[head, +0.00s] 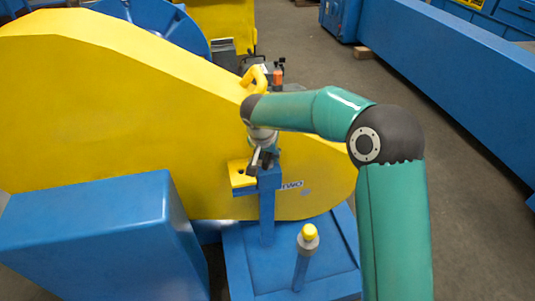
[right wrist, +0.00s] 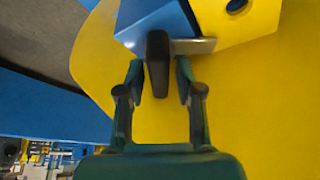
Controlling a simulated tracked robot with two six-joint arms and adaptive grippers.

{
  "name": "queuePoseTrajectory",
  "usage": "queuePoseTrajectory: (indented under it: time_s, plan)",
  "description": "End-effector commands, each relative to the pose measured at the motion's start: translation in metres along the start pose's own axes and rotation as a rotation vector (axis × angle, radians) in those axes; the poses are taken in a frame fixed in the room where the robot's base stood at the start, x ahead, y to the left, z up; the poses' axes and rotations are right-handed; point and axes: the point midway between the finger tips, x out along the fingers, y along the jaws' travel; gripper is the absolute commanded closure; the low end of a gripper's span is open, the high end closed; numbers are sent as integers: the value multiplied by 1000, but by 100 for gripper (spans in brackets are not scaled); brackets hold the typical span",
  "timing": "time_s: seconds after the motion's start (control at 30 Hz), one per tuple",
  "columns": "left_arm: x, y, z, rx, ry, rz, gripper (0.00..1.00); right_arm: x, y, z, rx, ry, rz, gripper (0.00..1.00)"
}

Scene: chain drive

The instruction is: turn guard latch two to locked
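Guard latch two sits on a blue post (head: 267,215) in front of the yellow guard (head: 110,110), beside a label reading TWO (head: 291,185). Its dark handle (right wrist: 157,65) shows in the right wrist view, joined to a grey metal bar (right wrist: 195,45). A yellow plate with a hole (head: 241,174) is left of the post top. My right gripper (head: 262,148) is at the latch from above. In the right wrist view my right gripper (right wrist: 158,80) is open, one finger on each side of the handle, with narrow gaps. My left gripper is not in view.
A short post with a yellow cap (head: 309,234) stands on the blue base in front. A large blue box (head: 95,230) is at the lower left. A yellow handle (head: 254,77) tops the guard.

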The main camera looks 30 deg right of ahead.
Motion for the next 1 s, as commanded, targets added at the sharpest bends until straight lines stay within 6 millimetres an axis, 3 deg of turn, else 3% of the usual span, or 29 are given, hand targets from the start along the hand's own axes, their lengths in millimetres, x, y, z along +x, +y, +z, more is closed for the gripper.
queuePoseTrajectory:
  time_s: [0.03,0.17,0.57,1.0]
  plan:
    - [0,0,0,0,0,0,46,0,0,0,0,0,0,78]
    - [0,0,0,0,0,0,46,0,0,0,0,0,0,100]
    - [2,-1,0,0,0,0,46,0,0,0,-32,-1,-13,100]
    - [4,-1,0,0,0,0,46,-1,-1,0,-275,0,-115,100]
